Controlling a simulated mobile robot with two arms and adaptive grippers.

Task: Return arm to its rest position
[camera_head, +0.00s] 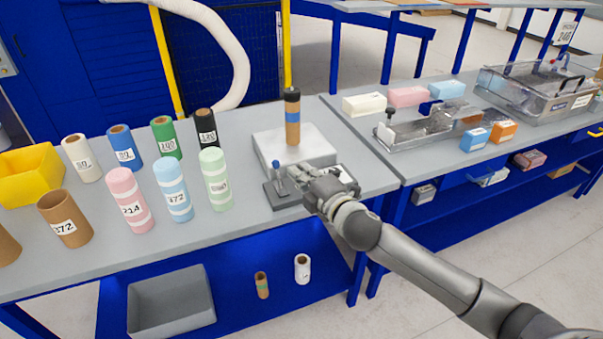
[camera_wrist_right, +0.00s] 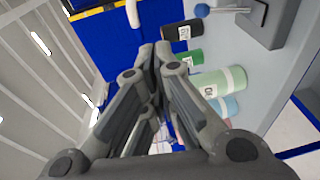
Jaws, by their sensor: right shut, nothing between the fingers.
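My right arm reaches in from the lower right in the head view, and its gripper (camera_head: 298,178) is shut and empty above the front edge of the bench. Its closed fingers also show in the wrist view (camera_wrist_right: 155,62). The fingers are close to a small grey lever box (camera_head: 281,197) with a blue knob (camera_head: 276,163); I cannot tell whether they touch it. The blue knob also shows in the wrist view (camera_wrist_right: 202,10), apart from the fingers. Behind it a brown cylinder (camera_head: 292,133) with a blue band and dark top stands upright on a pale block (camera_head: 268,142). My left gripper is not in view.
Several labelled rolls, including a light green one (camera_head: 215,181), stand on the grey bench (camera_head: 108,257) to the left, beside a yellow bin (camera_head: 28,172). On the right bench are coloured boxes (camera_head: 408,96) and a clear tank (camera_head: 535,95). A grey bin (camera_head: 172,303) sits below.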

